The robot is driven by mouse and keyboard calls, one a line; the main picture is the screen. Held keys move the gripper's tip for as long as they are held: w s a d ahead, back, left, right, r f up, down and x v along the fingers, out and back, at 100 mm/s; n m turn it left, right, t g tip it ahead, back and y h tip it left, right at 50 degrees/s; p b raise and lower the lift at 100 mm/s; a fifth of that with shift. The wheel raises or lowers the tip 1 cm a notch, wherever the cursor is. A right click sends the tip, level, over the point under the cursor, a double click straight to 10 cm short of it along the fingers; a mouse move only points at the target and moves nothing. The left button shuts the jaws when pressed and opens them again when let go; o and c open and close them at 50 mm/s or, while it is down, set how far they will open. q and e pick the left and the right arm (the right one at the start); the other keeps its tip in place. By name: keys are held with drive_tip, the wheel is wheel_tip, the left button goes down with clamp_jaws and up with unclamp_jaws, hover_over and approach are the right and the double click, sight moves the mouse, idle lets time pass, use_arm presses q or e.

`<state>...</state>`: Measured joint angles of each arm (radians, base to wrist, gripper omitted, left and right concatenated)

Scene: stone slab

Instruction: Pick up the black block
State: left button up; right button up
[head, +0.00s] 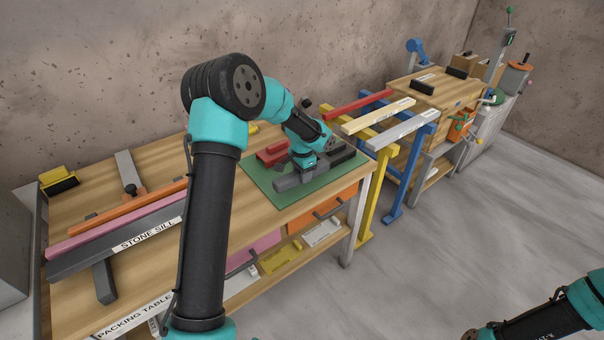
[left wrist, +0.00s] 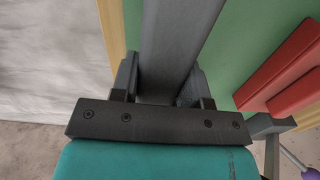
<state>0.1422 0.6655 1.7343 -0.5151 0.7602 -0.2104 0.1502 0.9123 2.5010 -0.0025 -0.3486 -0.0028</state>
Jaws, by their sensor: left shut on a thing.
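My left gripper (head: 303,163) is low over the green mat (head: 258,182) on the packing table. It is shut on a dark grey block (head: 290,182). The left wrist view shows this block (left wrist: 172,40) between the two fingers, its free end running out of the top of the picture. A black block (head: 345,154) lies on the mat just right of the gripper, partly hidden by it. I cannot tell whether the held block is clear of the mat. My right arm shows at the lower right of the head view, but its fingertips do not show clearly.
Red blocks (head: 272,152) lie on the mat behind the gripper and show in the left wrist view (left wrist: 290,75). The stone sill (head: 120,240) and long bars lie to the left. More black blocks (head: 423,87) lie on the far bench.

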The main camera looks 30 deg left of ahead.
use_arm(q)
drive_tip(key=s+d+r, duration=0.1)
drive_tip(key=s+d, duration=0.6)
drive_tip(key=s, duration=0.5)
drive_tip(key=shift+d+r, duration=0.15)
drive_tip(key=shift+d, duration=0.1)
